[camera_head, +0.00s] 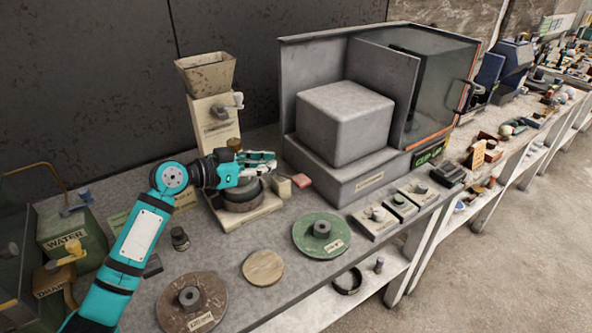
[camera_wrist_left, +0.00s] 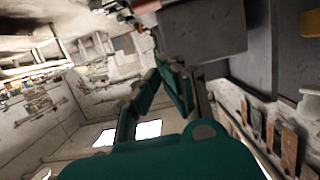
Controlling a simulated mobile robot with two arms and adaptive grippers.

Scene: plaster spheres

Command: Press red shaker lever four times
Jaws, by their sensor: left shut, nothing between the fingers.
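The shaker (camera_head: 250,213) stands on the bench with a cream base and a dark round part on it. A small red lever or pad (camera_head: 300,181) sticks out at its right side, beside a cream block (camera_head: 281,187). My left gripper (camera_head: 272,160) is teal and shut with nothing in it. It is above the dark round part, up and left of the red lever, and appears apart from it. The gripper's teal fingers also fill the middle of the left wrist view (camera_wrist_left: 168,75); the red lever cannot be made out there. My right gripper is not in view.
A cream hopper unit (camera_head: 213,110) rises behind the shaker. A large grey machine (camera_head: 345,125) stands to the right. A green disc (camera_head: 322,236), a tan disc (camera_head: 263,267) and a brown disc (camera_head: 191,304) lie in front. A green water box (camera_head: 72,238) is at left.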

